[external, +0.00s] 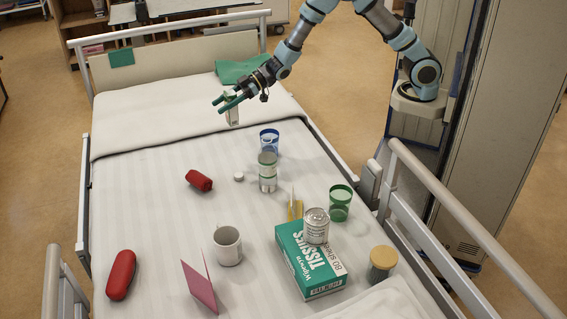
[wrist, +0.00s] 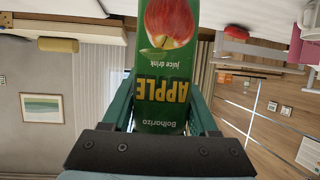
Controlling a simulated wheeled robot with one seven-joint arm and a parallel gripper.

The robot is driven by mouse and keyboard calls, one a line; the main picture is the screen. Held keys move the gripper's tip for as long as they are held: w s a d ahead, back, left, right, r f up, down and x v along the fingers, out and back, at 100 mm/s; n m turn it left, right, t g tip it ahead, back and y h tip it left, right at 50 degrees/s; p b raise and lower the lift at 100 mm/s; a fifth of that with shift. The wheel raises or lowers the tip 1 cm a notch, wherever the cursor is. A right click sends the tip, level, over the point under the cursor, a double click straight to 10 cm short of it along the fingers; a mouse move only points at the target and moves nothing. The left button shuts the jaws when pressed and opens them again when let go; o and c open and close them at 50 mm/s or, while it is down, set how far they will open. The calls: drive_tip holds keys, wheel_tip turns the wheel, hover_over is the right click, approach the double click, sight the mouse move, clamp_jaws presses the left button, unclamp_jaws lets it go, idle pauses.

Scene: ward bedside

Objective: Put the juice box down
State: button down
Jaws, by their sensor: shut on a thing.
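My gripper (external: 222,104) is shut on the juice box (external: 232,114), its green fingers on either side of it. The box is over the white bedding in the upper part of the bed. I cannot tell whether its bottom touches the sheet. In the wrist view the green juice box (wrist: 163,85), with a red apple and the word APPLE, fills the middle between the fingers. It appears upside down in that view.
On the bed (external: 140,195) stand a blue cup (external: 269,139), a jar (external: 267,176), a green cup (external: 340,203), a mug (external: 227,246) and a tissue box (external: 305,265) bearing a can (external: 316,226). A red item (external: 199,180) lies left of them. The bed's left side is mostly clear.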

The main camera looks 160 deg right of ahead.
wheel_tip(320, 180, up, 6)
drive_tip(key=r, duration=0.1)
drive_tip(key=a+n+t+y+b, duration=0.2)
drive_tip(key=a+n+y, duration=1.1)
drive_tip(key=a, duration=2.1)
drive_tip(key=shift+m, duration=0.5)
drive_tip(key=shift+w+d+f+b, duration=0.15)
drive_tip(key=shift+f+b, duration=0.35)
drive_tip(key=shift+f, duration=4.95)
drive_tip(key=shift+w+a+f+b, duration=0.15)
drive_tip(key=shift+f+b, duration=0.35)
drive_tip(key=shift+f, duration=4.9)
drive_tip(key=shift+d+f, duration=0.1)
drive_tip(key=shift+c, duration=0.8)
unclamp_jaws()
